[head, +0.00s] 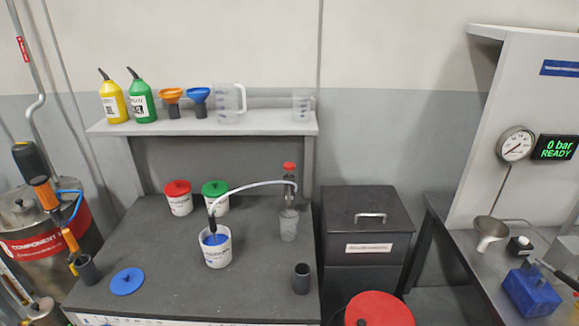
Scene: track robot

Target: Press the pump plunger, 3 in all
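A pump with a red top (289,167) stands upright at the right of the dark workbench, its lower part in a clear grey beaker (289,226). The red top looks like the plunger; how far it is pressed I cannot tell. Blue shows inside the tub's opening. I cannot make out either of my grippers in the head view, and nothing is seen touching the pump.
A blue lid (127,281) lies flat on the bench (180,295). A dark cup (301,278) stands at front right. Red-lidded (178,198) and green-lidded tubs (215,196) stand behind. A shelf (255,122) holds bottles, funnels and jugs. A display (555,147) reads "0 bar READY".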

